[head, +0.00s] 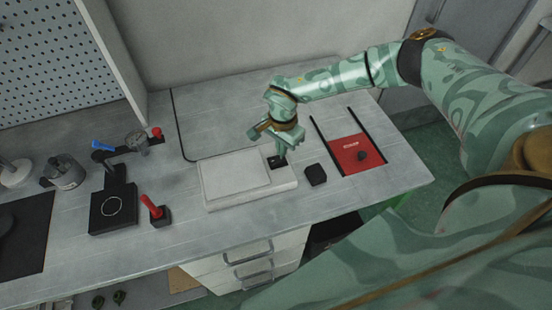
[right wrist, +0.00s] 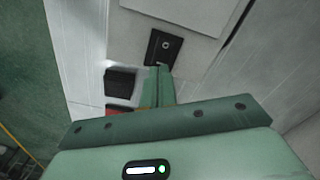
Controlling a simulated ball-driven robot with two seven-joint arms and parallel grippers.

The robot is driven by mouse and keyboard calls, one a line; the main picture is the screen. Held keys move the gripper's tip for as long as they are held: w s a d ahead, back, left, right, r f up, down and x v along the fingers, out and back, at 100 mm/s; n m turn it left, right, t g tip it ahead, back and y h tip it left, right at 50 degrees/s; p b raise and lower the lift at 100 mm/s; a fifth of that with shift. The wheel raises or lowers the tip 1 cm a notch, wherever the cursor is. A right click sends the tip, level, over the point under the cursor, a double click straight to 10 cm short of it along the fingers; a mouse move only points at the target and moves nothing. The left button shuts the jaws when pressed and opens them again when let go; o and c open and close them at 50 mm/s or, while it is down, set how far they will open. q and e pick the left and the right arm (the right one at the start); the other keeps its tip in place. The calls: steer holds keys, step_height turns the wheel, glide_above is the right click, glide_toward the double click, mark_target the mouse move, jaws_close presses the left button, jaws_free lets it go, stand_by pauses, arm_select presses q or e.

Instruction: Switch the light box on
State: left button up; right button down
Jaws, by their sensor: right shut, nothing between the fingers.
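The light box (head: 247,200) is a low white box on the grey table, with a raised pale panel (head: 233,173) that shows no glow. A small black switch plate (head: 271,164) sits at its right end. In the right wrist view the switch plate (right wrist: 164,44) shows a small round mark and the panel (right wrist: 185,8) lies beyond it. My right gripper (head: 281,154) is shut and empty, pointing down at the switch plate. In the wrist view its fingers (right wrist: 158,85) overlap the plate's near end; I cannot tell whether they touch it. My left gripper is not in view.
A small black block (head: 316,175) stands just right of the light box, and a red tray (head: 350,145) with a dark lump lies further right. A red-handled tool (head: 151,207) and a black device (head: 113,209) stand left. A dark cable runs behind the box.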

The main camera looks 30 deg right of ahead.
steer(key=shift+f+b, duration=0.55)
steer(key=shift+f, duration=0.5)
stand_by(0.4)
steer(key=shift+r, duration=0.15)
step_height(320, 180, up, 7)
steer(key=p, duration=0.6)
stand_by(0.4)
